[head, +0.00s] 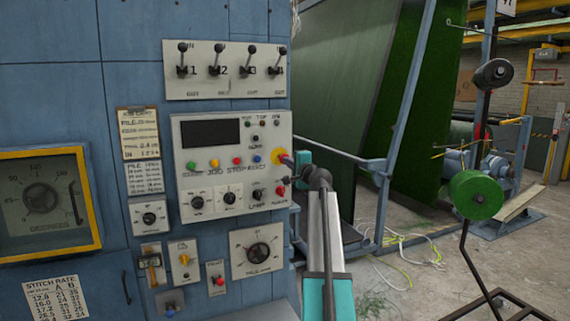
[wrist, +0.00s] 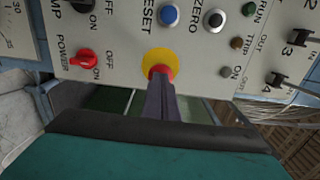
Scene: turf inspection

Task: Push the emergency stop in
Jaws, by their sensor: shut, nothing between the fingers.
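The emergency stop (head: 276,157) is a red button on a yellow round plate at the right edge of the white control panel (head: 215,172). In the wrist view the yellow plate (wrist: 160,57) shows above my fingers, with a thin rim of red around their tips. My gripper (head: 287,160) is shut and empty, its fingertips in front of the button. In the wrist view the shut fingers (wrist: 158,79) cover most of the red cap. I cannot tell whether they touch it or how deep the button sits.
A blue RESET button (wrist: 169,15) and a red POWER switch (wrist: 82,60) sit near the stop. Lever switches (head: 230,70) are above the panel. A blue frame and green turf (head: 340,90) stand behind to the right. A green reel (head: 476,195) stands further right.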

